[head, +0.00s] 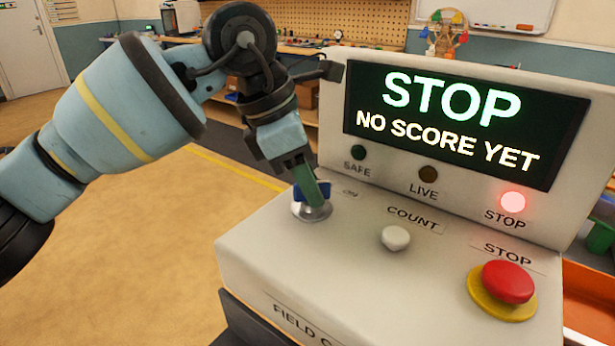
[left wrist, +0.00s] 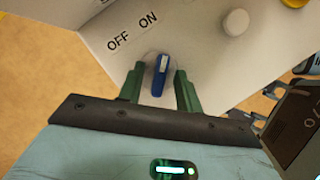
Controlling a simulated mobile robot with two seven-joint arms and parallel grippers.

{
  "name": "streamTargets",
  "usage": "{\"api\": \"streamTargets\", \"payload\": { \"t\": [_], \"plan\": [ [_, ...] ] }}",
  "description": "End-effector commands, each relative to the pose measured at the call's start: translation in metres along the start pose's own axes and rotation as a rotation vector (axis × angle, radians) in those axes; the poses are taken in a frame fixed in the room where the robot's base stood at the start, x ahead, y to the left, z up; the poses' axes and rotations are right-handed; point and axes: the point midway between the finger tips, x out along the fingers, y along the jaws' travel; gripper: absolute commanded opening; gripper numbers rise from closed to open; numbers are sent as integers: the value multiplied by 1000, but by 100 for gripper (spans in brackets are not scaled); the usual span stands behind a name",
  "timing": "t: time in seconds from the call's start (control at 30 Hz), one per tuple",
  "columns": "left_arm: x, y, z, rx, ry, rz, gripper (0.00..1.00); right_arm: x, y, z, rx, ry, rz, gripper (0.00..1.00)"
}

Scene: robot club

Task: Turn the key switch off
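The key switch is a blue key (head: 299,193) on a round silver base (head: 312,212) at the left of the white control box's sloping top. In the left wrist view, the blue key (left wrist: 159,78) has a pale stripe and points nearer the ON label (left wrist: 148,19) than the OFF label (left wrist: 118,40). My left gripper (head: 314,192) comes down over the key. In the left wrist view, its green fingers (left wrist: 160,82) are open, one on each side of the key, with gaps showing. The right gripper is not in view.
The control box (head: 270,250) carries a white COUNT button (head: 395,238) and a red STOP button (head: 508,281) right of the key. Its upright screen (head: 465,125) reads STOP, and the red STOP lamp (head: 512,202) is lit. Open floor (head: 130,250) lies left of the box.

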Motion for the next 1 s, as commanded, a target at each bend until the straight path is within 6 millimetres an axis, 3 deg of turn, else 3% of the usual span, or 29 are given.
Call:
{"api": "streamTargets", "payload": {
  "t": [0.1,0.37,0.73,1.0],
  "plan": [
    [0,0,0,0,0,0,32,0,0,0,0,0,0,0],
    [0,0,0,1,0,0,0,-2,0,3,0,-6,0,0],
    [-2,-1,1,-34,-1,16,0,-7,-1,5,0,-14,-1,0],
    [-4,-2,2,-184,-1,79,0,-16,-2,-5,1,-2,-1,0]
  ]
}}
